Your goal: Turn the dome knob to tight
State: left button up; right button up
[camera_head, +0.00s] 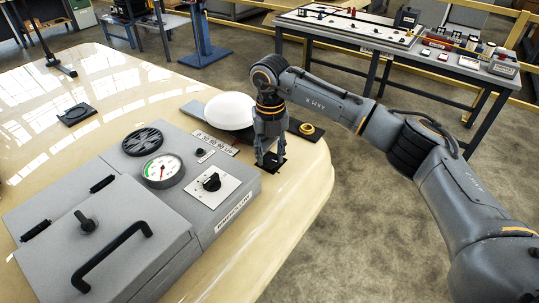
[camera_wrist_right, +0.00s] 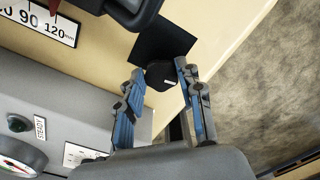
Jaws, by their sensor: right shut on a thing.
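The dome knob (camera_wrist_right: 160,77) is black with a short white pointer line. It sits on a black square plate (camera_wrist_right: 163,38) that lies on the cream tabletop. In the head view the plate (camera_head: 278,166) shows beside the grey console's right corner, and the knob is mostly hidden by the fingers. My right gripper (camera_head: 268,156) reaches down over the plate from above. In the right wrist view its two blue-and-grey fingers (camera_wrist_right: 160,72) stand on either side of the knob, shut on it. My left gripper is not in view.
A white dome (camera_head: 230,111) stands just behind my right gripper, with a scale strip (camera_head: 215,143) in front. A yellow round part (camera_head: 306,129) is right of the gripper. The grey console (camera_head: 135,215) has a gauge (camera_head: 163,171) and a black dial (camera_head: 211,182).

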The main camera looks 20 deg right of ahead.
aim_at(271, 158)
jog(key=shift+m, duration=1)
jog(key=o, duration=1.2)
jog(key=shift+c, duration=0.2)
notch_tip(271, 158, up, 12)
jog(key=shift+f, duration=0.1)
